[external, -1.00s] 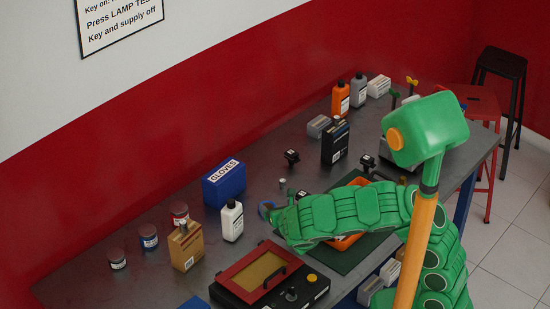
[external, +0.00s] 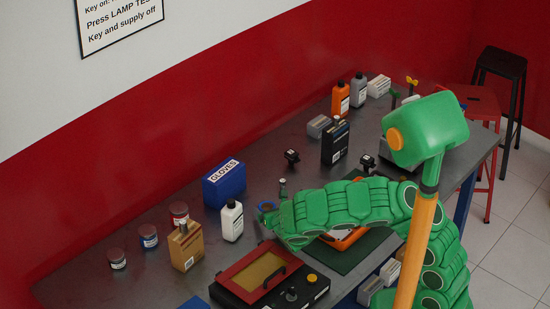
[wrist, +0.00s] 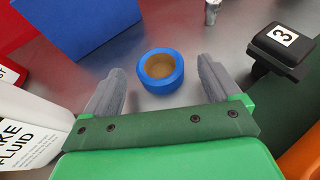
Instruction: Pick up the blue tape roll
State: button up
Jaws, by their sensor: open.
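The blue tape roll (wrist: 160,72) lies flat on the grey workbench in the wrist view, with its tan core facing up. My gripper (wrist: 162,82) is open, with one grey finger on each side of the roll in the picture. The roll sits between and slightly beyond the fingers, and I cannot tell how high above the bench they are. Nothing is held. In the external view my green arm hides most of the gripper.
A white brake fluid bottle (wrist: 30,125) stands close on the left, with a blue gloves box (wrist: 80,25) behind it. A black part marked 3 (wrist: 280,46) stands on the right. A small metal cylinder (wrist: 212,12) stands beyond. The red-framed case (external: 262,275) lies nearer the bench's front.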

aim_at(267, 209)
jog(key=shift+x, duration=1.35)
jog(key=shift+s, duration=0.1)
jog(key=c, duration=1.1)
